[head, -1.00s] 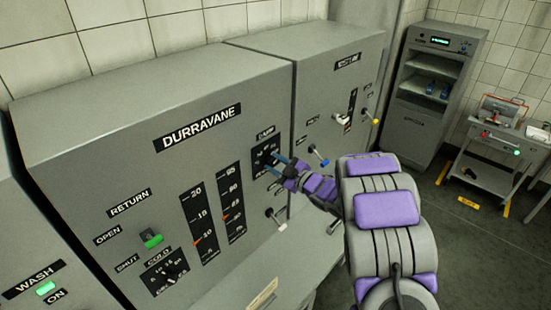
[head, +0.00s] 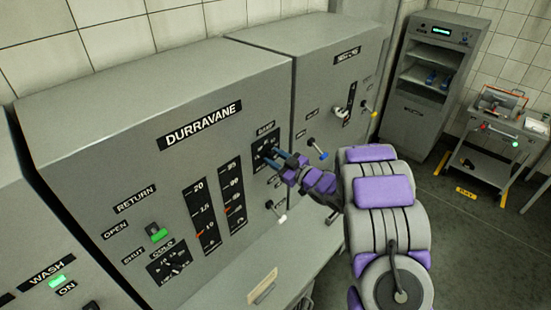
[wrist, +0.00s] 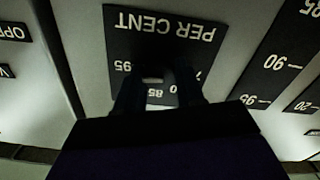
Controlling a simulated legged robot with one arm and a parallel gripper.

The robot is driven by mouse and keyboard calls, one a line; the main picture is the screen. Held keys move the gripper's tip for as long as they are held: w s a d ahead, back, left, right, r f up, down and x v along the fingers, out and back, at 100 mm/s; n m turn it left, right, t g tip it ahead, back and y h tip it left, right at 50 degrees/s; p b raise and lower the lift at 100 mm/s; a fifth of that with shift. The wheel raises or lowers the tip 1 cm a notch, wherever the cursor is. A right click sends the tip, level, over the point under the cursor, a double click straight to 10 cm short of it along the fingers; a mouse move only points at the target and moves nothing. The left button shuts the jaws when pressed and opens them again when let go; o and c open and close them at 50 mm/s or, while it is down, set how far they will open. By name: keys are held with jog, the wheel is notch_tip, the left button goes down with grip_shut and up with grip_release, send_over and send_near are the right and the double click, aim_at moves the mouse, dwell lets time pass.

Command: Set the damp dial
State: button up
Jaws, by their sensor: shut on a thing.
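The damp dial (head: 265,146) is a black square plate with white marks, under a "DAMP" label on the right of the grey DURRAVANE cabinet. My gripper (head: 275,156) reaches it from the right, with its fingers at the dial's centre. In the wrist view the dial plate (wrist: 165,40) appears upside down, reading "PER CENT" with numbers such as 95 and 85. My gripper (wrist: 158,85) is dark there and shut on the dial's knob, which is mostly hidden between the fingers. The knob's pointer cannot be read.
Two black scales (head: 232,197) with orange markers stand left of the dial. The cold dial (head: 169,263) and green return switch (head: 158,235) are further left.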

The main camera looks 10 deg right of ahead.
jog(key=shift+s+f, duration=0.1)
jog(key=shift+f, duration=0.2)
jog(key=o, duration=0.7)
jog(key=shift+c, duration=0.2)
jog(key=o, duration=0.3)
jog(key=shift+r, duration=0.1)
jog(key=shift+o, duration=0.4)
jog(key=shift+r, duration=0.1)
jog(key=shift+d, duration=0.15)
jog(key=b+v, duration=0.2)
jog(key=v, duration=1.5)
jog(key=shift+b, duration=0.35)
jog(key=shift+d, duration=0.1)
